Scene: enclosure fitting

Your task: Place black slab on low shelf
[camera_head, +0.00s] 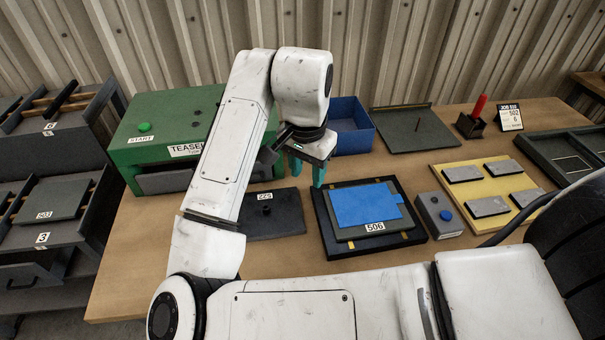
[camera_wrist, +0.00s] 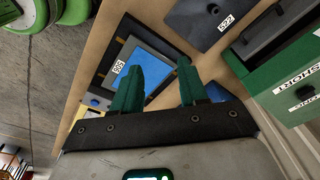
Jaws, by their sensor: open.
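A flat black slab (camera_head: 278,226) with a small number label lies on the wooden table, in front of the green machine. It also shows near the top of the wrist view (camera_wrist: 190,18). My gripper (camera_head: 305,173) is above the table near the slab's right back edge, with its teal fingers apart and nothing between them. Its fingers also show in the wrist view (camera_wrist: 158,75). A grey shelf unit (camera_head: 75,227) stands at the far left. Its level tagged 3 holds a dark plate (camera_head: 55,200) labelled 503. Which level is the low shelf I cannot tell.
The green machine (camera_head: 160,110) stands behind the slab. A black tray (camera_head: 420,236) with a blue sheet (camera_head: 365,205) lies to the right, beside a grey button box (camera_head: 438,215). A blue bin (camera_head: 350,125) and another dark plate (camera_head: 415,128) are at the back.

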